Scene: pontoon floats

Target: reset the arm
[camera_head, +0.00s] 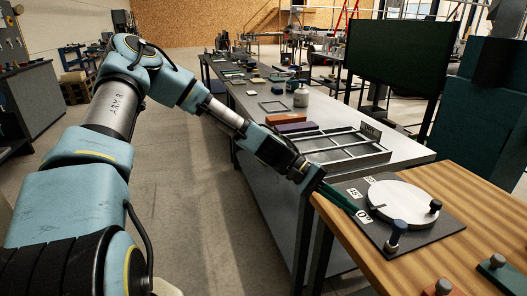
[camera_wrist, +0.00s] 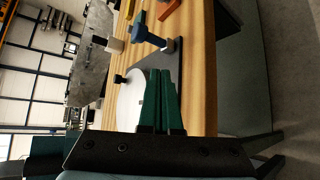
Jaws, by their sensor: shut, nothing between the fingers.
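My gripper (camera_head: 357,212) is at the end of my arm, which reaches from the left across to the near edge of the wooden bench (camera_head: 457,187). Its green fingers are shut with nothing between them. In the head view the fingertips appear close to a dark plate (camera_head: 447,222) with a white round disc (camera_head: 403,199) and small number labels. I cannot tell whether they touch it. In the wrist view the green fingers (camera_wrist: 161,75) lie together, with the white disc (camera_wrist: 129,104) beside them.
A long grey table (camera_head: 402,148) with a divided metal tray (camera_head: 345,158) stands behind the gripper. A blue-topped knob (camera_head: 397,232) and a dark knob (camera_head: 435,206) stand up on the plate. A dark screen (camera_head: 397,55) stands behind. The floor (camera_head: 190,190) beside the table is clear.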

